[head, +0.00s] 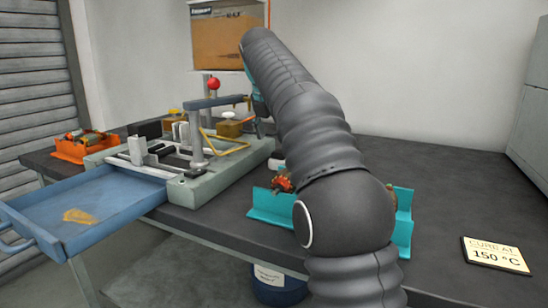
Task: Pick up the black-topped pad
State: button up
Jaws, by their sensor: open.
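I cannot clearly pick out the black-topped pad in the head view. Small dark and pale parts (181,132) stand crowded on the winding fixture (205,184) at the left of the table, and none is distinct enough to name as the pad. My arm rises in front of the table and bends away toward the back of the fixture. My gripper is hidden behind the arm, so its jaws and their distance from anything cannot be seen.
A blue tray (115,226) with a yellowish patch juts out at the front left. An orange bin (72,151) stands behind it. A teal holder (268,205) sits partly behind my arm. A "CURE AT 150 °C" sign (496,256) lies at the right. The table's back right is clear.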

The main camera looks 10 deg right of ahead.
aim_at(277, 159)
jog(key=shift+w+d+f, duration=0.25)
jog(key=shift+d+f, duration=0.05)
jog(key=shift+d, duration=0.1)
jog(key=shift+b+x, duration=0.65)
jog(key=shift+x, duration=2.9)
jog(key=shift+a, duration=0.2)
jog(key=shift+c, duration=0.2)
jog(key=c, duration=1.3)
jog(key=shift+r, duration=0.1)
